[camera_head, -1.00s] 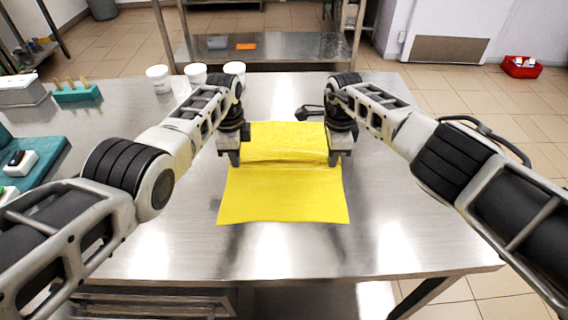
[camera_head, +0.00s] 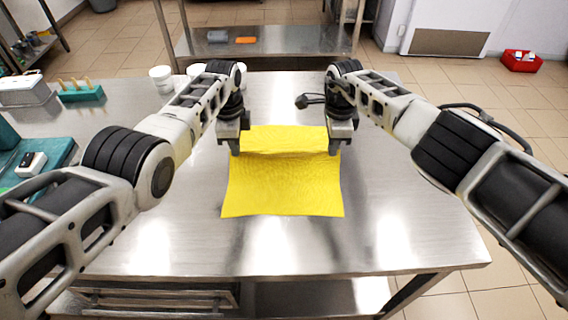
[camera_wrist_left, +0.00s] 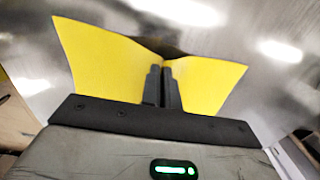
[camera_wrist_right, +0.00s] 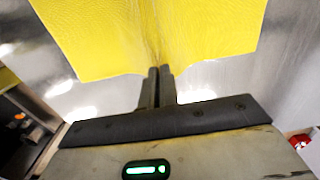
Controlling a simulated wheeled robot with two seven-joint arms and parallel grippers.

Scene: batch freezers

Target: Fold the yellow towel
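The yellow towel (camera_head: 283,185) is on the steel table, its near part spread towards me and its far part raised in a crease between my grippers. My left gripper (camera_head: 235,148) is at the towel's far left side. In the left wrist view its fingers (camera_wrist_left: 161,85) are closed together with yellow cloth (camera_wrist_left: 105,60) on both sides of them. My right gripper (camera_head: 335,145) is at the far right side. In the right wrist view its fingers (camera_wrist_right: 157,85) are closed at the cloth's edge, with the towel (camera_wrist_right: 150,35) creased from their tips.
The steel table (camera_head: 400,215) is clear to the right and in front of the towel. White tubs (camera_head: 161,76), a green rack with pegs (camera_head: 80,92) and a teal mat (camera_head: 55,155) are at the left. A black-handled item (camera_head: 309,100) lies behind the towel.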

